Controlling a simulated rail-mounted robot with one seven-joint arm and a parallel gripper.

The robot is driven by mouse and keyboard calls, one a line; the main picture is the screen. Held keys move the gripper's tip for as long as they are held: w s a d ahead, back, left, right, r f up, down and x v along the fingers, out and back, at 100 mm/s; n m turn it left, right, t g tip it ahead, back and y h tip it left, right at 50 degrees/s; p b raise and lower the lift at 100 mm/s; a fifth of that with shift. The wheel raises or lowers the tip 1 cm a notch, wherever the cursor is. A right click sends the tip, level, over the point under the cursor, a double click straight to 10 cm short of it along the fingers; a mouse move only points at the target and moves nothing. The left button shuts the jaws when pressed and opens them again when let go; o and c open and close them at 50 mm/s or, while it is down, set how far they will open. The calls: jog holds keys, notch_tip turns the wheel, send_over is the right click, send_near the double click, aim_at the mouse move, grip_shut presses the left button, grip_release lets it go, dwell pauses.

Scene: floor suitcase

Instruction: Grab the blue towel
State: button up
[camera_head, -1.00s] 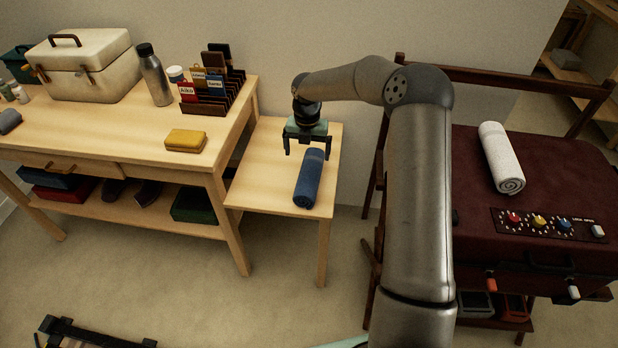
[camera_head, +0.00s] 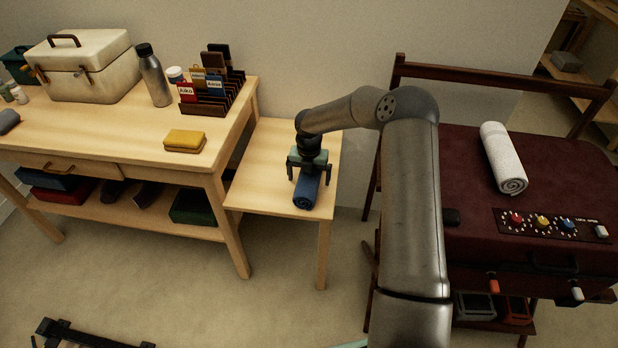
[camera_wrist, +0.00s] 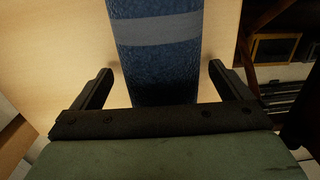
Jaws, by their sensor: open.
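The blue towel (camera_head: 306,193) is rolled up and lies on the small light-wood side table (camera_head: 255,180). My gripper (camera_head: 308,178) is over the towel and hides its far part in the head view. In the wrist view, the blue towel (camera_wrist: 158,55) with a grey band runs between the two open fingers of my gripper (camera_wrist: 160,80). One finger is on each side, with a gap to the towel. I cannot tell how far the fingertips are above the tabletop.
A work table (camera_head: 95,132) stands to the left with a yellow case (camera_head: 184,141), a metal bottle (camera_head: 154,76) and a card rack (camera_head: 214,92). To the right, a rolled white towel (camera_head: 502,158) lies on a dark red suitcase (camera_head: 560,180). The side table is otherwise clear.

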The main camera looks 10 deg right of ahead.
jog(key=c, duration=1.1)
jog(key=shift+c, duration=0.3)
jog(key=shift+r, duration=0.15)
